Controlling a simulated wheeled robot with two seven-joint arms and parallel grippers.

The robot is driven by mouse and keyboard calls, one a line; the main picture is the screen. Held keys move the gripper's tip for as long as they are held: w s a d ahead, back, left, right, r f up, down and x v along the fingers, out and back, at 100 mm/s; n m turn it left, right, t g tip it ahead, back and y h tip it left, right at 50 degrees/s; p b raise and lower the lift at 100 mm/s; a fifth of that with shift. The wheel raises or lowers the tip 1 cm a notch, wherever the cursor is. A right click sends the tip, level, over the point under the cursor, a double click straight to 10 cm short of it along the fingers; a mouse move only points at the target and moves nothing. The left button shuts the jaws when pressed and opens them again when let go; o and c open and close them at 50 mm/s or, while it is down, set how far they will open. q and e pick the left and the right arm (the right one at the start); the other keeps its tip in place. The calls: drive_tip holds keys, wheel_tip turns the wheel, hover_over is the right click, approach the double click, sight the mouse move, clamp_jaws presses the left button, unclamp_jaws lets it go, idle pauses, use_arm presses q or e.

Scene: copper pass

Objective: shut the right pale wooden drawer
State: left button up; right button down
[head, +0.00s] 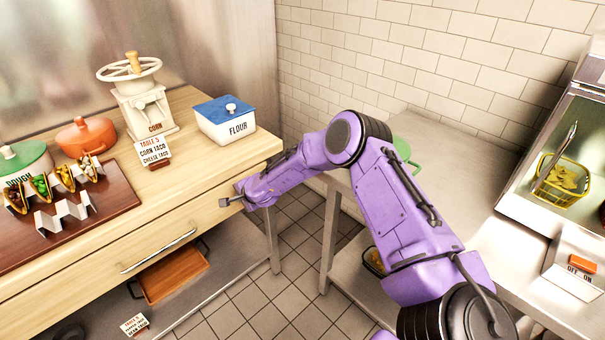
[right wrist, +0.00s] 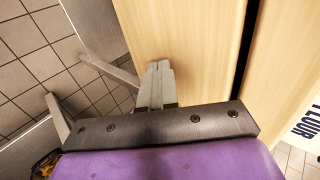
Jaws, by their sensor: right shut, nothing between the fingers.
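The right pale wooden drawer (head: 190,228) is under the wooden counter top, with a metal bar handle (head: 158,252). Its front looks close to flush with the counter edge; I cannot tell whether it is fully shut. In the right wrist view, the pale drawer front (right wrist: 185,35) has a narrow dark gap beside it. My right gripper (head: 226,202) is shut and empty at the right end of the drawer front. In the wrist view its fingertips (right wrist: 160,66) lie against or just before the wood; contact is unclear. My left gripper is out of view.
On the counter stand a blue-lidded flour box (head: 224,128), a corn grinder (head: 144,108), an orange pot (head: 86,138) and a taco board (head: 118,205). An orange tray (head: 172,280) lies on the lower shelf. A steel counter (head: 440,150) stands right, across tiled floor.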

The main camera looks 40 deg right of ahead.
drive_tip(key=shift+w+a+r, duration=0.1)
drive_tip(key=shift+w, duration=0.5)
drive_tip(key=shift+w+a+r, duration=0.1)
drive_tip(key=shift+w, duration=0.5)
drive_tip(key=shift+w+a+r, duration=0.1)
drive_tip(key=shift+r, duration=0.05)
drive_tip(key=s+r, duration=0.6)
drive_tip(key=s, duration=0.6)
drive_tip(key=s+f+n+g+h, duration=0.1)
drive_tip(key=s+f, duration=0.5)
drive_tip(key=s, duration=0.7)
drive_tip(key=s+a+f+n+g+h, duration=0.1)
drive_tip(key=s+f+n+g, duration=0.2)
drive_tip(key=s, duration=1)
drive_tip(key=s+f+n+g+h, duration=0.1)
drive_tip(key=s+f+n+g, duration=0.1)
drive_tip(key=s+f+n, duration=0.5)
drive_tip(key=s+f, duration=0.4)
drive_tip(key=s, duration=0.2)
drive_tip(key=shift+s+a+f+b, duration=0.15)
drive_tip(key=shift+s+a+b, duration=0.05)
drive_tip(key=shift+a+b, duration=0.15)
